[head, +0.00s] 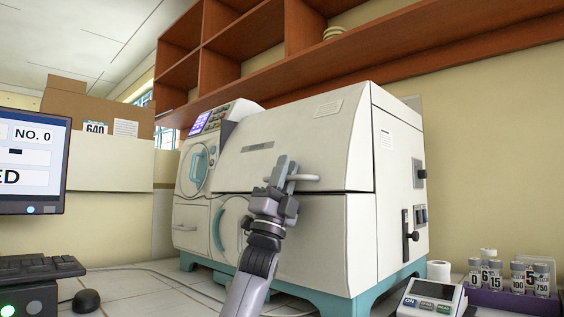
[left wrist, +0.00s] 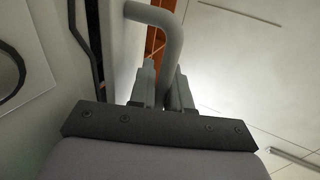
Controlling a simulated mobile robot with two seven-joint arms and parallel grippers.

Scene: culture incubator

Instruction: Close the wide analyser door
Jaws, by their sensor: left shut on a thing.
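The white analyser (head: 330,235) stands on the counter. Its wide upper door (head: 330,135) lies down over the front, with a dark line or narrow gap along its lower edge; I cannot tell whether it is fully seated. The door's grey handle (head: 306,178) sticks out near that lower edge. My left gripper (head: 285,168) reaches up from below and is shut on the handle. In the left wrist view the bent handle bar (left wrist: 168,35) runs down between the fingers of the left gripper (left wrist: 163,82). My right gripper is not in view.
A monitor (head: 32,165), keyboard (head: 38,270) and mouse (head: 87,301) are at left. A small display device (head: 432,300) and a purple rack (head: 510,302) of vials stand at right. A wooden shelf (head: 400,42) hangs above the analyser.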

